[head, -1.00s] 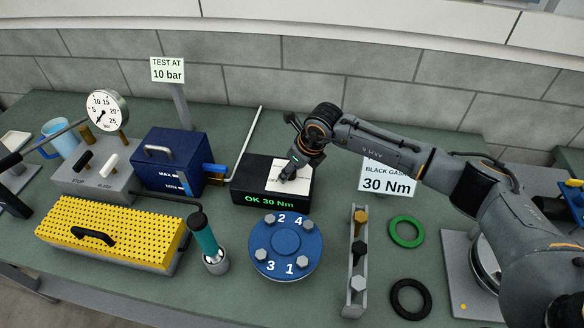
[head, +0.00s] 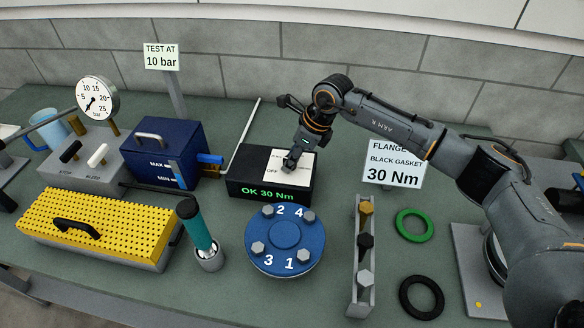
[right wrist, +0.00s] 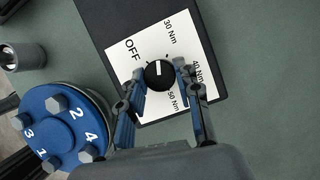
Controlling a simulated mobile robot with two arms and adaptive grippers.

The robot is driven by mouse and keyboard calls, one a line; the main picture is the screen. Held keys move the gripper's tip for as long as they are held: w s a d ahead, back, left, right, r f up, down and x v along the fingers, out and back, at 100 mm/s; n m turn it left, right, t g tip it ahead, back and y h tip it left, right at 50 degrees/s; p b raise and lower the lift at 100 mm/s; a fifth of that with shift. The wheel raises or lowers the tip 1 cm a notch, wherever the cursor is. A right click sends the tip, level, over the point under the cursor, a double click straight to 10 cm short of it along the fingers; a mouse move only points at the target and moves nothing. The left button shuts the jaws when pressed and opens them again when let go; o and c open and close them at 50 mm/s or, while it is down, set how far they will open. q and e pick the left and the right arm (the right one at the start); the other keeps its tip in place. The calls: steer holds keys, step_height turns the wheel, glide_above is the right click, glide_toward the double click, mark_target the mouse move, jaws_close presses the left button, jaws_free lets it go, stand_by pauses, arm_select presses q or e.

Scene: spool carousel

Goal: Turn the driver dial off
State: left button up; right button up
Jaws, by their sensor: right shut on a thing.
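The driver dial (right wrist: 160,74) is a round black knob with a white pointer mark, on a white plate (right wrist: 120,72) marked OFF, 30 Nm, 40 Nm and 50 Nm. In the right wrist view the mark points up, nearer 30 Nm than OFF. The plate tops a black box (head: 300,193) whose front shows "OK 30 Nm" in green. My right gripper (right wrist: 160,80) is shut on the dial, with a finger on each side of it. In the head view my right gripper (head: 290,164) hides the dial. My left gripper is not in view.
A blue flange (head: 285,234) with bolts stands in front of the box. A teal-handled driver (head: 197,228) stands in a holder to its left. A blue tank (head: 150,145) and a white rod stand left of the box. A sign (head: 392,178) stands to its right.

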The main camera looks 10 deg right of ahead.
steer(key=n+b, duration=0.1)
steer(key=b, duration=0.1)
steer(key=n+g+b, duration=0.1)
steer(key=n+b, duration=0.1)
steer(key=n+g+b, duration=0.1)
steer(key=n+b, duration=0.1)
steer(key=shift+w+f+y, duration=0.25)
steer(key=shift+y, duration=0.05)
steer(key=n+g+b, duration=0.1)
steer(key=n+b, duration=0.1)
steer(key=shift+r+n, duration=0.1)
steer(key=shift+n, duration=0.3)
steer(key=shift+r+n+g+b, duration=0.15)
steer(key=shift+n+g+b, duration=0.25)
steer(key=shift+n+b, duration=0.4)
steer(key=shift+n, duration=0.3)
steer(key=o, duration=1.2)
steer(key=shift+c, duration=0.2)
